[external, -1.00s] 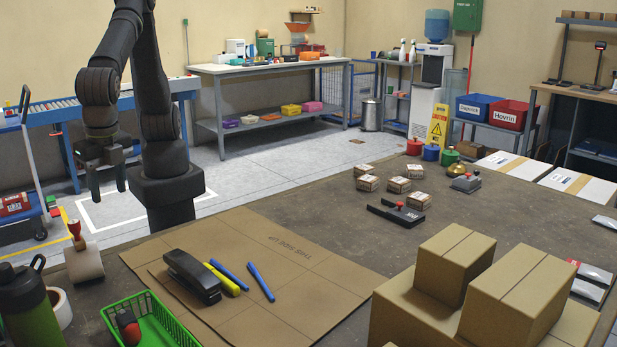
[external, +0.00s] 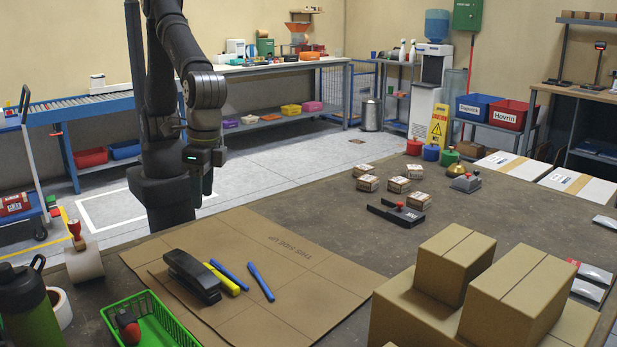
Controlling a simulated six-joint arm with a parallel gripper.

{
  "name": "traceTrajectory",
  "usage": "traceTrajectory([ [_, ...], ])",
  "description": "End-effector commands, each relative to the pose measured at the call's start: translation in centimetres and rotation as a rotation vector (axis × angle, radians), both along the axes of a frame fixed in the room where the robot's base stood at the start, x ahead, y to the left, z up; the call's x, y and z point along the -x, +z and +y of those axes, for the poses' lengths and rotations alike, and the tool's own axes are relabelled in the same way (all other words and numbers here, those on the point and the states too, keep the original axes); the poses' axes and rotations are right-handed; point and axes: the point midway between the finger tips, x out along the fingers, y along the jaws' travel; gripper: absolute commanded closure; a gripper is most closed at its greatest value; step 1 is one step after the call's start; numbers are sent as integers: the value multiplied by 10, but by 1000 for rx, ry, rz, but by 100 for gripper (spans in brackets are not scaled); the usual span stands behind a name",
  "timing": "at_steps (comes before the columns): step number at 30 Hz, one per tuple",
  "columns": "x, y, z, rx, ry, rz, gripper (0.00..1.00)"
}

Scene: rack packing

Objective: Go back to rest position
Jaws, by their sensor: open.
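My gripper (external: 203,186) hangs at the end of my folded arm, pointing down, at the left of the external view. It is open and I see nothing between its fingers. It is close beside my base column, near the back left edge of the brown table (external: 310,200), apart from everything on the table.
A flat cardboard sheet (external: 310,262) bears a black stapler (external: 192,277), a yellow marker (external: 222,279) and blue pens. A green basket (external: 160,325) and a dark bottle (external: 28,305) stand front left. Stacked cartons (external: 520,290) fill the front right. Several small boxes (external: 398,185) stand farther back.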

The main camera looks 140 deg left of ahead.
Motion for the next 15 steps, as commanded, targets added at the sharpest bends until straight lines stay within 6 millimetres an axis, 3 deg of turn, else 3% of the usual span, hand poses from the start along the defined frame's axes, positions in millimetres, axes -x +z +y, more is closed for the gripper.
traceTrajectory([
  [7, -16, -5, 46, 0, 98, 0, 53],
  [15, -23, -8, 72, 0, 151, 0, 53],
])
